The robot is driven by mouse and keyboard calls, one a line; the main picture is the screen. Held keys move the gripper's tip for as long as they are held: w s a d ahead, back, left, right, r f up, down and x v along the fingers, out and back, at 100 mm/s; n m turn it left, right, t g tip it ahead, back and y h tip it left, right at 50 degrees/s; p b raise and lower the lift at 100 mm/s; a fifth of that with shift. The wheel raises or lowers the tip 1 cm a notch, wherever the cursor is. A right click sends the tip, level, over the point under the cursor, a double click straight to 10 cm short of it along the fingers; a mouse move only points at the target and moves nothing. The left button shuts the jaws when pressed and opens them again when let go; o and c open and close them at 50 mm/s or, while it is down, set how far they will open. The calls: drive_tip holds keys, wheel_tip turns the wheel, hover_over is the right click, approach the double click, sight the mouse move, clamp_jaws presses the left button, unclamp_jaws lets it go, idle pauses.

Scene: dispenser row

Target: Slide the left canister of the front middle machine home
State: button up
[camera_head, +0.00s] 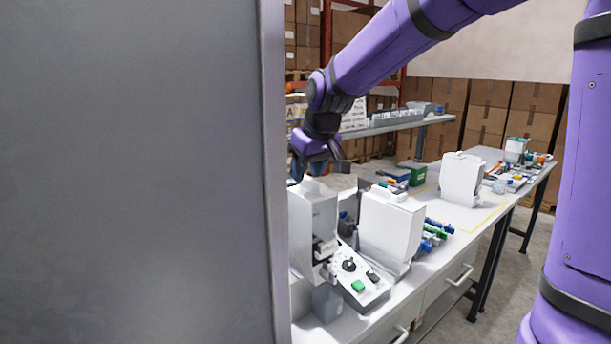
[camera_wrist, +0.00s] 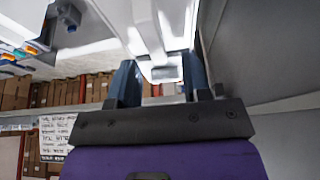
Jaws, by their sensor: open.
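The front machine has a sloped control panel (camera_head: 360,282) with a black knob and a green button. A white left canister (camera_head: 313,216) stands at its left, partly hidden by the grey panel. A white right canister (camera_head: 391,228) stands beside it. My gripper (camera_head: 318,168) is open just above the left canister, pointing down. In the wrist view the two dark fingers of my gripper (camera_wrist: 160,72) are apart, with a narrow white part of a canister (camera_wrist: 147,25) reaching between them in the picture. I cannot tell whether they touch it.
A large grey panel (camera_head: 135,170) fills the left side and hides part of the bench. Another white machine (camera_head: 461,180) stands farther along the bench. Blue and green parts (camera_head: 434,234) lie right of the right canister. A shelf with grey bins (camera_head: 400,117) stands behind.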

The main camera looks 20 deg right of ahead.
drive_tip(key=v, duration=0.9)
